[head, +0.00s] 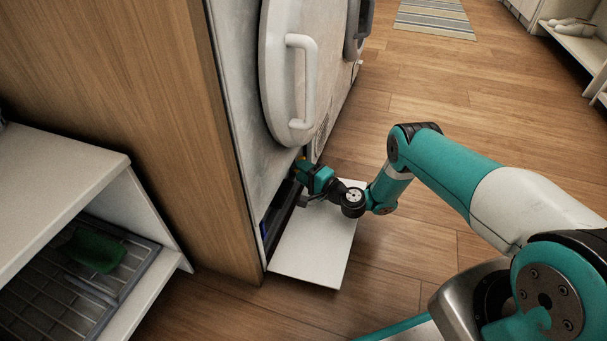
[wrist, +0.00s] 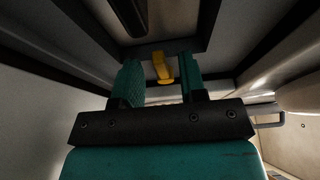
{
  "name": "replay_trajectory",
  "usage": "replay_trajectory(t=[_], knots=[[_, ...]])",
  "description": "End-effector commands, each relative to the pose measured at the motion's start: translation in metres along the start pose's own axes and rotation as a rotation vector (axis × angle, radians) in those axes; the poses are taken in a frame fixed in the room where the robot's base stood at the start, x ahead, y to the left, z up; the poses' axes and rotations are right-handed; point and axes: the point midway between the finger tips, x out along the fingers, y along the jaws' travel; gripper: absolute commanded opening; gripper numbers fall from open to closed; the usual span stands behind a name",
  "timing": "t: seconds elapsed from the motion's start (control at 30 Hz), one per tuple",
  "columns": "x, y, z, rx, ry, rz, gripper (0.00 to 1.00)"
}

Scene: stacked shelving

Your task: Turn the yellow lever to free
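The yellow lever (wrist: 161,67) shows in the wrist view, hanging from a dark frame inside the low compartment. My gripper (wrist: 160,74) is open, with one teal finger to the left and one to the right of the lever. A gap shows on both sides, and I cannot tell whether the lever is fully between the fingers or just beyond the tips. In the head view my gripper (head: 303,170) reaches into the opening at the base of the white machine (head: 240,110). The lever is mostly hidden there.
A white flap (head: 312,250) lies open below the opening. The machine's round door (head: 281,75) with a white handle (head: 306,80) is above my gripper. A wooden side panel (head: 150,110) and a low shelf with a rack (head: 70,285) stand left. The floor (head: 410,260) at right is clear.

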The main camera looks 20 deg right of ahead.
Motion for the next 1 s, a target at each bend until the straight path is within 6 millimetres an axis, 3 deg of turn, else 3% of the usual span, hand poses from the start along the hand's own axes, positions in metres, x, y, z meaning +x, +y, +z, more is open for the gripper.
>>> replay_trajectory(t=[0.1,0.27,0.3,0.67,1.0], knots=[[0.000,0.000,0.000,0.000,0.000,0.000,0.38],[0.000,0.000,0.000,0.000,0.000,0.000,0.02],[0.000,0.000,0.000,0.000,0.000,0.000,0.00],[0.000,-0.004,0.000,0.045,-0.001,0.018,0.00],[0.001,-0.016,-0.002,0.242,0.000,0.101,0.00]])
